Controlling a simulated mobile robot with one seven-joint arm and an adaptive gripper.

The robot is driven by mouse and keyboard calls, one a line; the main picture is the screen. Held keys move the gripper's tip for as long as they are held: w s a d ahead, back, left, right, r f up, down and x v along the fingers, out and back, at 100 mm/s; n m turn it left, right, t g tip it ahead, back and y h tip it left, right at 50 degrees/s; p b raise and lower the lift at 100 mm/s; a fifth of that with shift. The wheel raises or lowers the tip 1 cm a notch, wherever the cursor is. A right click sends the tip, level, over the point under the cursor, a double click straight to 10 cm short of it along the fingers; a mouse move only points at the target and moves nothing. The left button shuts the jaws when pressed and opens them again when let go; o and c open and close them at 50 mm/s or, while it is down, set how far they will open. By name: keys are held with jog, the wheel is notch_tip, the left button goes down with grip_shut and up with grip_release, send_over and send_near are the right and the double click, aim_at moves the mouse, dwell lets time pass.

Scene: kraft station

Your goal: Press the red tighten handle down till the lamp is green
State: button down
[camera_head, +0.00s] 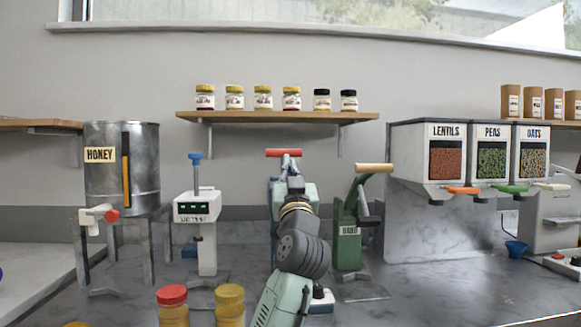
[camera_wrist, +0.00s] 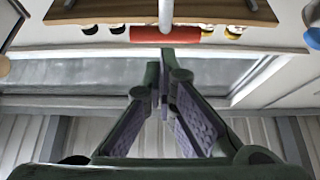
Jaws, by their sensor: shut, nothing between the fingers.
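The red tighten handle (camera_head: 283,152) is a horizontal bar at the top of a machine in the middle of the bench. It also shows in the wrist view (camera_wrist: 165,34), on a pale rod just beyond my fingertips. My gripper (camera_head: 289,168) is right below and in front of the handle. In the wrist view my gripper (camera_wrist: 164,62) is shut and empty, its tips lined up with the bar; whether they touch it I cannot tell. My arm hides most of the machine, and I cannot make out its lamp.
A green machine with a wooden handle (camera_head: 374,168) stands close on the right. A white machine with a blue knob (camera_head: 196,210) stands on the left. A wall shelf (camera_head: 280,117) with several jars is above. Two capped jars (camera_head: 173,305) (camera_head: 230,305) stand in front.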

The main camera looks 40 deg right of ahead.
jog(key=v, duration=0.2)
jog(key=b+v, duration=0.1)
jog(key=v, duration=0.1)
jog(key=shift+s+a+r, duration=0.1)
jog(key=shift+s+a, duration=0.15)
jog(key=shift+s, duration=0.2)
